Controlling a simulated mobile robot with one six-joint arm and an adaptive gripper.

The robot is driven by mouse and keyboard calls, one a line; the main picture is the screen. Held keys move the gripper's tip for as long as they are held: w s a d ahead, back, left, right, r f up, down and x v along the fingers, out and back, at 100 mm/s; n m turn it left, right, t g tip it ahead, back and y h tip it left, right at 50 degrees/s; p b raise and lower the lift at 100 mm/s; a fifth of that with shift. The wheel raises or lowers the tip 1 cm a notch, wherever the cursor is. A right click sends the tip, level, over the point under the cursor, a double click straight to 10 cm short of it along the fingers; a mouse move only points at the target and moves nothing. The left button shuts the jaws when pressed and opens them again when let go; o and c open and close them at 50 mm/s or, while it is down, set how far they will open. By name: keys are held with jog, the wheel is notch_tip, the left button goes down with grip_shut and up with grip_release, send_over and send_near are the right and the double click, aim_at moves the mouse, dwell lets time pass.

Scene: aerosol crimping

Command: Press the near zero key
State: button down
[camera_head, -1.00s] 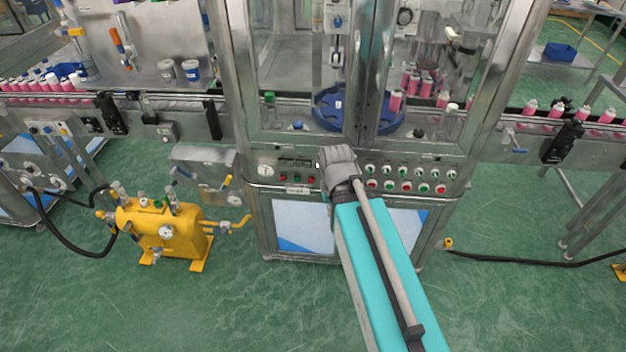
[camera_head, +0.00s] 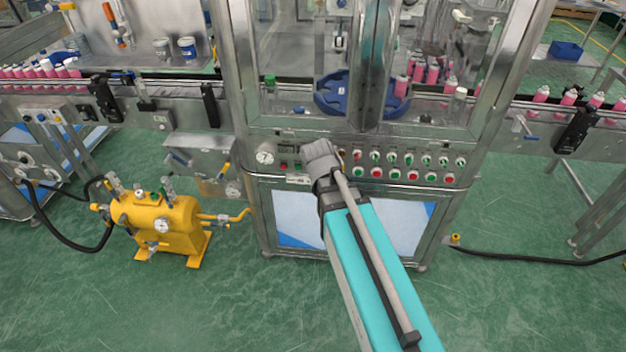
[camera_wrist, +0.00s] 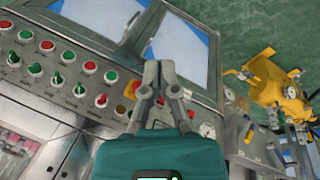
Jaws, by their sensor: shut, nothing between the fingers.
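The control panel (camera_head: 385,165) spans the front of the machine below its glass doors. It carries rows of red and green buttons. Small red and green keys (camera_head: 290,165) sit at its left part, between a round gauge (camera_head: 265,156) and my gripper (camera_head: 320,153). The gripper covers part of the panel there, so I cannot tell which key is the zero key. In the wrist view, my gripper's fingers (camera_wrist: 159,66) are together and empty in front of the panel. A small red key (camera_wrist: 191,113) shows beside them. Contact with a key cannot be seen.
A yellow-and-red switch (camera_wrist: 131,90) sits close to the fingers in the wrist view. A yellow tank (camera_head: 160,225) stands on the floor at left. Conveyors with pink cans (camera_head: 45,72) run along both sides. A black cable (camera_head: 530,258) lies on the green floor at right.

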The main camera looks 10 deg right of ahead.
jog(key=w+a+f+n+t+h+b, duration=0.2)
jog(key=w+f+n+t+h+b, duration=0.1)
jog(key=w+f+b, duration=0.5)
jog(key=w+a+f+n+t+h+b, duration=0.1)
jog(key=w+f+n+t+h+b, duration=0.2)
jog(key=w+f+b, duration=0.5)
jog(key=w+n+b, duration=0.1)
jog(key=b, duration=0.6)
jog(key=shift+w+a+f, duration=0.3)
jog(key=shift+a, duration=0.1)
jog(key=w+d, duration=0.2)
jog(key=w, duration=0.6)
jog(key=shift+w+d, duration=0.2)
jog(key=shift+d, duration=0.2)
jog(key=shift+w, duration=0.15)
dwell(0.6)
jog(key=shift+w+d, duration=0.1)
jog(key=shift+w, duration=0.1)
